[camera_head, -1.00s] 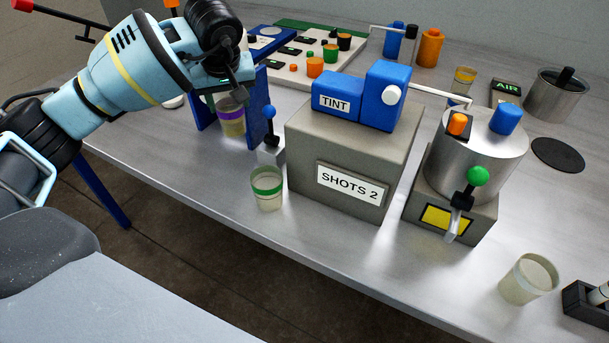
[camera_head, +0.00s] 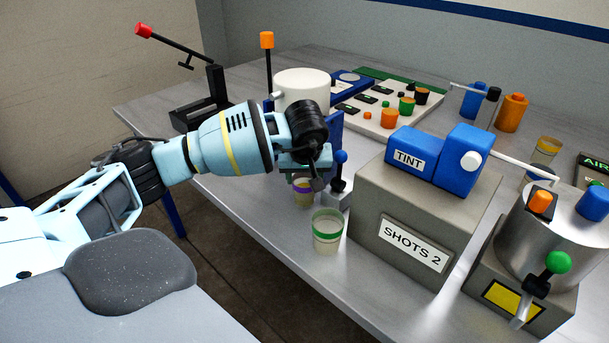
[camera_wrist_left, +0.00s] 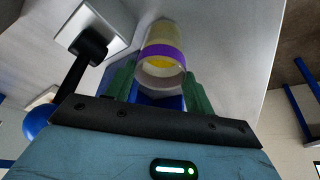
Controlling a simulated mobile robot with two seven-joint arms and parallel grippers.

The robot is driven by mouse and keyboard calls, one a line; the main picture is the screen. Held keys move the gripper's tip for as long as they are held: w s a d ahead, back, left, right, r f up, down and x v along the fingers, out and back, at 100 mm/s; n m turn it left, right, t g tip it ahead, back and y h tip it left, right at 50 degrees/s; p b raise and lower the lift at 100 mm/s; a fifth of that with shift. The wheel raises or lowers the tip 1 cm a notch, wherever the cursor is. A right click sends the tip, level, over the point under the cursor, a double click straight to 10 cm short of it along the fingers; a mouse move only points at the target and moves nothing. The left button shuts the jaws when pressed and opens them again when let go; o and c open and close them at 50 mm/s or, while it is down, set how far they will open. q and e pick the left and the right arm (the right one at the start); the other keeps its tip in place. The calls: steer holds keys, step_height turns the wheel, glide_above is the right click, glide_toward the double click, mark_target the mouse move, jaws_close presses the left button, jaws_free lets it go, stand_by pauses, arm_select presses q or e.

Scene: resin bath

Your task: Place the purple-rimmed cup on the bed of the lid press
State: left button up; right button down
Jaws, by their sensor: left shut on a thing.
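The purple-rimmed cup (camera_head: 303,195) stands low by the blue stand, beside a blue-knobbed lever, partly hidden by my left gripper (camera_head: 304,178). In the left wrist view the cup (camera_wrist_left: 160,52) is a clear cup with a purple band and yellowish content. It sits between the green fingers of the left gripper (camera_wrist_left: 158,90), which is shut on it. The cup looks to be at bench level; I cannot tell whether it touches the surface. A black device with a red-tipped lever (camera_head: 203,102), apparently the lid press, stands at the far left of the bench. My right gripper is out of view.
A green-banded cup (camera_head: 327,236) stands near the front edge, close to the left gripper. The SHOTS 2 box (camera_head: 380,215) with the blue TINT unit is to its right. A white cylinder (camera_head: 301,88) rises behind my gripper. The bench (camera_head: 158,108) is clear left of the black device.

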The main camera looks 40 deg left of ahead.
arm_select(q)
steer(key=shift+f, duration=0.1)
steer(key=o, duration=1.2)
steer(key=shift+r, duration=0.25)
steer(key=v, duration=1.1)
steer(key=shift+s+r, duration=0.15)
steer(key=shift+r, duration=0.2)
steer(key=shift+o, duration=0.6)
steer(key=shift+d, duration=0.1)
